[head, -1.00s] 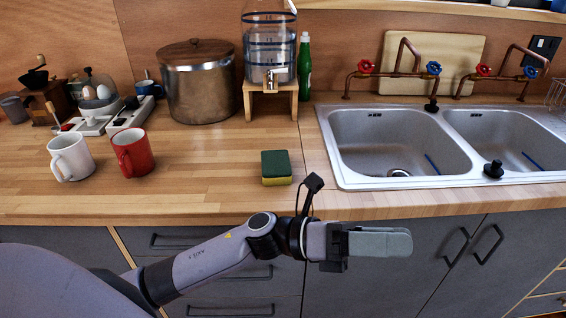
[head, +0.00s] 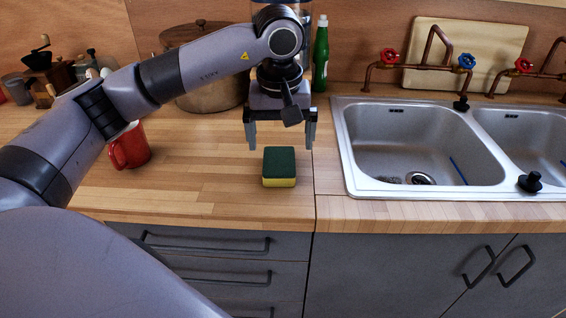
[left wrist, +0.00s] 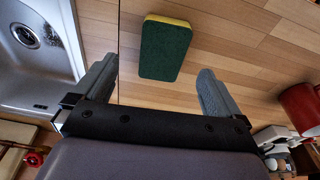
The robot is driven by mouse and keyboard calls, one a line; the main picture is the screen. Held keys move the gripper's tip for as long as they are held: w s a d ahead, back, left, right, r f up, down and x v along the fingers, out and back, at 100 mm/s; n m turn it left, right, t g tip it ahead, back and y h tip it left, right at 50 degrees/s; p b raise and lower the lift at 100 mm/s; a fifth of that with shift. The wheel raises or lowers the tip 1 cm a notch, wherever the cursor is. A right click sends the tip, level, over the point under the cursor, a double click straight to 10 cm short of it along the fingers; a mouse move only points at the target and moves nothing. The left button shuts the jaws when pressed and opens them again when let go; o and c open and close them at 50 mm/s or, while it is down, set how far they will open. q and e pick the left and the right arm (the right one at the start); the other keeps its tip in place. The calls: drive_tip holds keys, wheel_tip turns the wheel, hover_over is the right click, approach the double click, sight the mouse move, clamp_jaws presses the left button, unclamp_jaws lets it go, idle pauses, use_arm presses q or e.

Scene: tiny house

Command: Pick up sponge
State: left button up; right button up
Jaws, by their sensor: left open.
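The sponge (head: 279,167), green on top with a yellow lower layer, lies flat on the wooden counter left of the sink. It also shows in the left wrist view (left wrist: 165,50), apart from the fingers and beyond their tips. My left gripper (head: 281,146) points downward above the counter, a little behind and above the sponge. Its two fingers are spread wide with nothing between them. In the left wrist view the gripper (left wrist: 158,75) has the sponge roughly in line with the gap between its fingers. My right gripper is not in view.
The double sink (head: 405,150) is to the right, with red and blue taps behind it. A red mug (head: 131,148) stands left. A large pot (head: 212,95) and a green bottle (head: 321,55) stand at the back. The counter around the sponge is clear.

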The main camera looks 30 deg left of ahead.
sight(279, 160)
use_arm(q)
drive_tip(key=shift+a+f, duration=0.25)
drive_tip(key=shift+f, duration=0.05)
drive_tip(key=f, duration=0.4)
drive_tip(key=w+f+p, duration=0.1)
drive_tip(key=f, duration=0.1)
drive_tip(key=shift+a, duration=0.3)
drive_tip(key=shift+c, duration=0.3)
drive_tip(key=c, duration=1)
